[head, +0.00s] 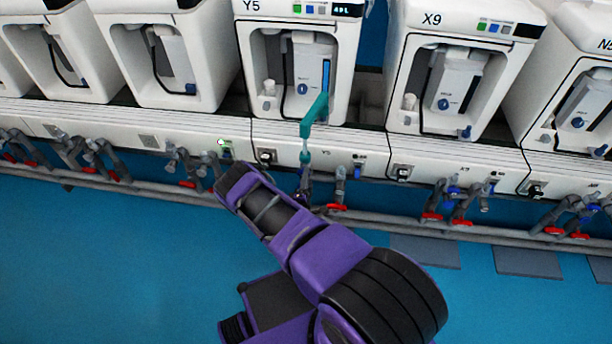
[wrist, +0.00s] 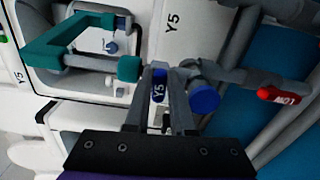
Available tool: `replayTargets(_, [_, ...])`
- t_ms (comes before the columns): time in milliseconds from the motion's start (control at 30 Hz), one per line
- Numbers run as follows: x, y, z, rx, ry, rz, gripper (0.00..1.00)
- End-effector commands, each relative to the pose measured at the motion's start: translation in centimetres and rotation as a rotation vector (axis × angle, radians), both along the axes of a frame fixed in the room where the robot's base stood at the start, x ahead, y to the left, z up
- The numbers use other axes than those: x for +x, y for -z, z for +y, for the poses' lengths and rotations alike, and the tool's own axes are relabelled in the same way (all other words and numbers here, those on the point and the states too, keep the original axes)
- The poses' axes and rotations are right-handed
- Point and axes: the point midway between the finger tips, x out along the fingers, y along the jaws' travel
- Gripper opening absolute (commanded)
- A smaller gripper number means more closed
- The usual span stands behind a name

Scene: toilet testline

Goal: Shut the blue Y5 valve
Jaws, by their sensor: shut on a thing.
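The blue Y5 valve's handle (wrist: 158,88), lettered Y5, shows in the wrist view between the two grey fingers of my gripper (wrist: 159,98). The fingers are closed on it from both sides. A round blue part (wrist: 204,98) on grey pipework sits just right of the fingers, apart from the handle. In the head view, my purple arm reaches to the pipes below the Y5 unit (head: 345,70). There the arm hides the fingertips and the handle they hold.
A teal angled pipe (head: 314,108) juts out of the Y5 unit near my arm. A red handle (wrist: 278,95) marked M01 is on the pipe at right in the wrist view. X9 unit (head: 490,60) stands to the right. The blue floor (head: 90,250) is open.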

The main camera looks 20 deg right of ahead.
Motion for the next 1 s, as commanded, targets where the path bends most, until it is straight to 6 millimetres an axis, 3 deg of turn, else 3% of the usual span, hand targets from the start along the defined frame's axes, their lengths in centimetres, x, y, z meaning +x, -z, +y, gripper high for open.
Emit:
replayTargets(767, [0.14,0.02,0.01,0.087,-0.002,-0.061,0.00])
replayTargets(800, [0.14,0.02,0.01,0.087,-0.001,-0.061,0.28])
replayTargets(933, [0.10,0.05,0.00,0.086,-0.001,-0.060,0.51])
replayTargets(1000, [0.07,0.06,0.00,0.086,-0.001,-0.059,0.53])
